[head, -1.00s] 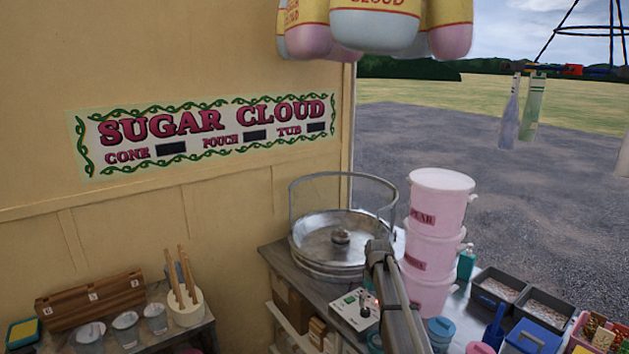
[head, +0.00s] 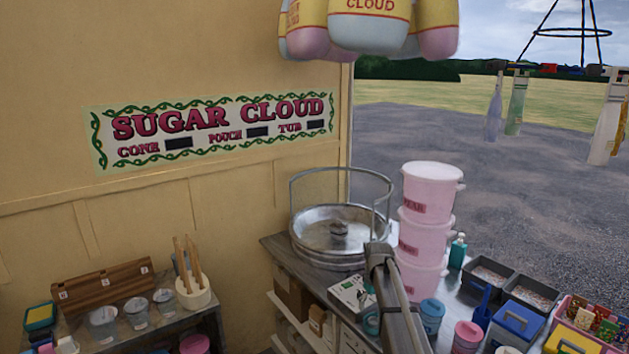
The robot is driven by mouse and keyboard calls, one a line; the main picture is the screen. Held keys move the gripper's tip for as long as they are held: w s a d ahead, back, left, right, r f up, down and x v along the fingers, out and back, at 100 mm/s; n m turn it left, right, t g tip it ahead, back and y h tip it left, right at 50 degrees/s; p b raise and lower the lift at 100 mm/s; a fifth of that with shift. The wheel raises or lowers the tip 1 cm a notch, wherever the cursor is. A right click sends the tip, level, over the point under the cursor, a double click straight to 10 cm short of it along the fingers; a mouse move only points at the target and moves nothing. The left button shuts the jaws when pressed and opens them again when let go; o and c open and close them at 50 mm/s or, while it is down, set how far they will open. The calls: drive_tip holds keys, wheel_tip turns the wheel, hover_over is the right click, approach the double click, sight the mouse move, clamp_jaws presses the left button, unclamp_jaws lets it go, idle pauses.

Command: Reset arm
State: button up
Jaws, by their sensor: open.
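A link of my own arm (head: 390,290) rises from the bottom edge, right of centre, and ends in front of the counter beside the pink tubs. My gripper cannot be made out in this view. The arm covers part of the counter and the front of the lowest tub. No object can be seen held.
A candyfloss machine (head: 335,237) with a clear guard stands on the counter behind my arm. Stacked pink tubs (head: 428,190) stand just right of it. Trays and jars fill the right counter. Bags (head: 372,25) hang above.

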drive_tip(key=s+f+m+b, duration=0.2)
drive_tip(key=s+f+b, duration=0.2)
drive_tip(key=s, duration=1)
drive_tip(key=s+f+m+b, duration=0.2)
drive_tip(key=s+f+b, duration=0.3)
drive_tip(key=s, duration=0.8)
drive_tip(key=shift+s+a+f+m+h, duration=0.3)
drive_tip(key=shift+s+a+f+m, duration=0.05)
drive_tip(key=shift+s+a+m, duration=0.1)
